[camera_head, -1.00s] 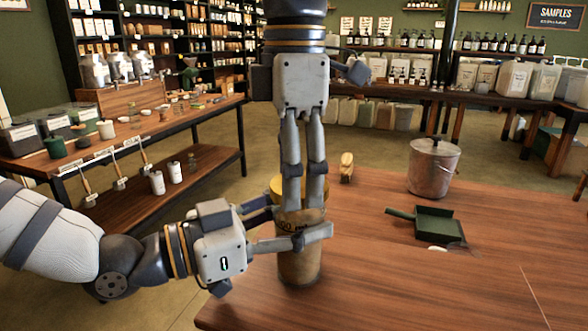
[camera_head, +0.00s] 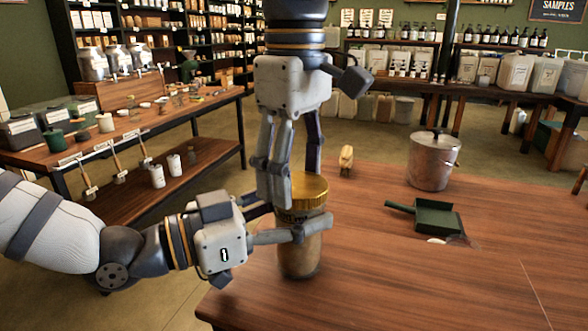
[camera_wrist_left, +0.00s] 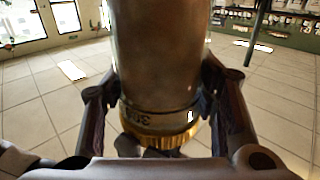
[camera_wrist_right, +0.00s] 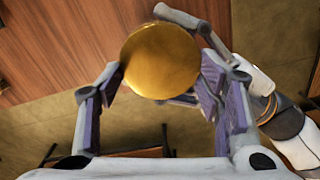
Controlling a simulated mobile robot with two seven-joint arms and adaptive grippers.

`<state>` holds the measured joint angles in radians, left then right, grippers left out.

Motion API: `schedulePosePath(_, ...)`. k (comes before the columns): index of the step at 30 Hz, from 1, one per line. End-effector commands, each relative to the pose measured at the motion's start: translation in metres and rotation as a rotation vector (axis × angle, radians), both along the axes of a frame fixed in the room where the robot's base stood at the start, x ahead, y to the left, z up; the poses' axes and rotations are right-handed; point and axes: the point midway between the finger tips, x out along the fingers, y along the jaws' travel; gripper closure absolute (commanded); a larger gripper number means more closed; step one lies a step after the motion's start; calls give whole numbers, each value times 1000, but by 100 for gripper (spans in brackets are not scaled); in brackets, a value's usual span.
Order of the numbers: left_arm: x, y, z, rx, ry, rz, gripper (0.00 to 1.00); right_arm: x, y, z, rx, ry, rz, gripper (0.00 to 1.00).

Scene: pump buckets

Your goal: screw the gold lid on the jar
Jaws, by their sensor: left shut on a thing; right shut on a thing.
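The glass jar (camera_head: 300,262) stands upright at the near left edge of the wooden table, with brownish contents. The gold lid (camera_head: 309,188) sits level on its mouth; its round top also shows in the right wrist view (camera_wrist_right: 160,62). My left gripper (camera_head: 285,230) comes in from the left and is shut on the jar's upper body, below the lid. The jar also fills the middle of the left wrist view (camera_wrist_left: 155,60). My right gripper (camera_head: 290,188) points down from above and is shut on the lid, its fingers at opposite sides. The far finger's contact is partly hidden.
A metal pot with a lid (camera_head: 433,163), a green dustpan (camera_head: 437,217) and a small brush (camera_head: 346,159) are on the table (camera_head: 400,285) to the right and behind. The table's front right is clear. A display bench (camera_head: 190,108) stands at the left.

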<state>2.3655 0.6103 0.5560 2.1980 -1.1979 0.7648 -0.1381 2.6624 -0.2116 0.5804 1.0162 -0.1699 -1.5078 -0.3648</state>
Motion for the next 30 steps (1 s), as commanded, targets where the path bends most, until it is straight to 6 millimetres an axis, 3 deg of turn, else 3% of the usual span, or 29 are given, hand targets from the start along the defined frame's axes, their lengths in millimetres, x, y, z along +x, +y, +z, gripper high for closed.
schedulePosePath(3,0,0,-1,2,1,1,100,3,-3,0,-3,-5,-495,54)
schedulePosePath(6,0,0,-1,2,1,1,100,3,-5,0,0,-5,-880,54)
schedulePosePath(9,0,0,-1,2,1,1,100,3,-7,0,1,-3,-1169,54)
schedulePosePath(12,0,0,-1,2,1,1,100,2,-9,0,3,-2,-1343,54)
schedulePosePath(23,0,1,-1,2,2,2,100,2,-8,0,2,-5,-1418,54)
schedulePosePath(24,0,1,-1,2,2,2,100,2,-8,0,2,-5,-1417,33)
schedulePosePath(26,0,1,-1,3,1,2,100,2,-8,1,1,-6,-1416,20)
schedulePosePath(30,0,0,-1,3,1,1,100,2,-8,0,1,-6,-1415,20)
